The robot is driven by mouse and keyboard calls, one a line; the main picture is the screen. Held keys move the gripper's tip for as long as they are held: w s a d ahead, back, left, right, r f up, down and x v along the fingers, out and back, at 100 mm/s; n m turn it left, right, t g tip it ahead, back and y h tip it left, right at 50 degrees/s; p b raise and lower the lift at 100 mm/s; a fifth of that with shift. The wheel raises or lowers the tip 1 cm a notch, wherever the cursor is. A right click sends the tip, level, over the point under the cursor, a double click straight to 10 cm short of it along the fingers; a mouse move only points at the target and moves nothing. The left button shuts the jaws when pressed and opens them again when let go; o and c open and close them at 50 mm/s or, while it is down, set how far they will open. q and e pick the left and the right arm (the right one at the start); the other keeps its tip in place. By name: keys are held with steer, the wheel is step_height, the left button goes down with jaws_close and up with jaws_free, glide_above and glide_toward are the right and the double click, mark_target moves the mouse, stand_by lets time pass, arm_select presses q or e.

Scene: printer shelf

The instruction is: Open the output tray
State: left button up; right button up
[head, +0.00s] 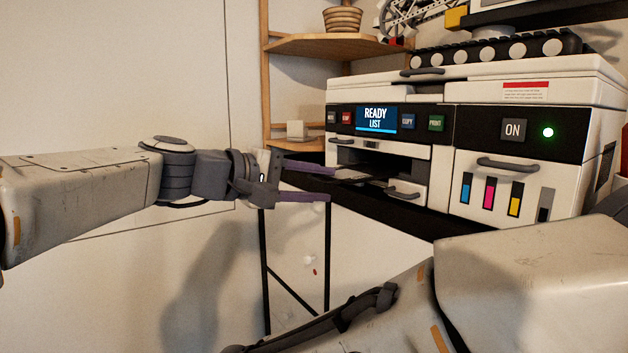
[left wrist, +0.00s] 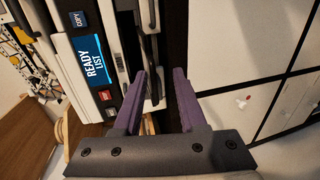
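The white printer (head: 440,150) stands at the right in the head view, its display (head: 376,119) reading READY LIST. Below its button panel is a dark output opening with a dark, flat tray part (head: 358,174) at its front. A white drawer front with a grey handle (head: 403,193) is just below and to the right. My left gripper (head: 329,184) is open and empty, its purple fingers pointing at the printer's lower left front. In the left wrist view its fingers (left wrist: 160,73) are apart, beside the printer front. Contact cannot be told. My right gripper is out of view.
A wooden shelf unit (head: 315,45) stands behind and left of the printer. The printer rests on a dark surface (head: 430,222). A handled ink compartment (head: 508,165) is at its right. My right forearm crosses the foreground. White wall panels (head: 110,80) lie to the left.

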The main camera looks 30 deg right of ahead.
arm_select(q)
steer(key=shift+a+r, duration=0.1)
steer(key=shift+r, duration=0.1)
steer(key=b+v, duration=0.4)
steer(key=v, duration=0.6)
steer(key=shift+a, duration=0.15)
